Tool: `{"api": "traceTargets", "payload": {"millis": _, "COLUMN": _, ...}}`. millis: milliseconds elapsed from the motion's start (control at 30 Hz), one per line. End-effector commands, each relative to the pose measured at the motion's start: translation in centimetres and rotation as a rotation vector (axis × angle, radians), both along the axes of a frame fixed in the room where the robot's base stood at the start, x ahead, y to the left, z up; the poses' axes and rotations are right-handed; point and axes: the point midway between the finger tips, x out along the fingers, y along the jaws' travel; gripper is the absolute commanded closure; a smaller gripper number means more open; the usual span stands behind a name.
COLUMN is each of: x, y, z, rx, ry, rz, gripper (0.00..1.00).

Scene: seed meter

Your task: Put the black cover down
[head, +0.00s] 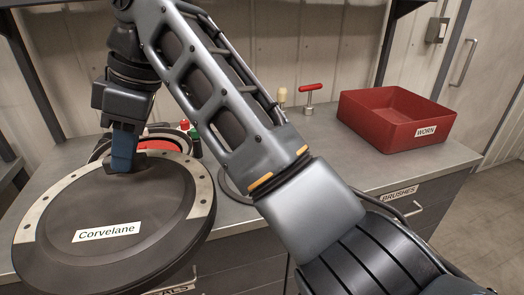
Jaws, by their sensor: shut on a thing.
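The black cover (140,200) is a large round disc with a pale metal arc along its rim and a white label reading "Corvelane". It is in the lower left of the head view, tilted with its face toward me. My gripper (124,160) is at the cover's upper part, shut on it, with blue fingers pointing down. The cover is in front of the bench and hides part of the bench's front edge. I cannot tell whether its far side touches anything.
A grey bench (400,168) runs behind. A red bin (393,118) labelled "WORN" stands at the right. A red T-handled tool (310,96) stands near the back. A round part with a red inside (160,145) sits behind the cover. Bare bench top shows before the bin.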

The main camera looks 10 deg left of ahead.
Motion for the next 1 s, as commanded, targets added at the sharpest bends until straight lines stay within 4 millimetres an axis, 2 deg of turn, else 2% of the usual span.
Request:
{"api": "traceTargets", "payload": {"millis": 267, "x": 0.1, "y": -3.2, "z": -2.4, "rx": 0.002, "ry": 0.000, "rz": -0.124, "gripper": 1.00}}
{"api": "traceTargets", "payload": {"millis": 367, "x": 0.2, "y": -5.0, "z": -3.9, "rx": 0.001, "ry": 0.000, "rz": -0.196, "gripper": 1.00}}
{"api": "traceTargets", "payload": {"millis": 567, "x": 0.2, "y": -10.2, "z": -8.1, "rx": 0.002, "ry": 0.004, "rz": -0.409, "gripper": 1.00}}
{"api": "traceTargets", "payload": {"millis": 1000, "x": 0.6, "y": -23.6, "z": -18.7, "rx": -0.001, "ry": 0.006, "rz": -0.963, "gripper": 1.00}}
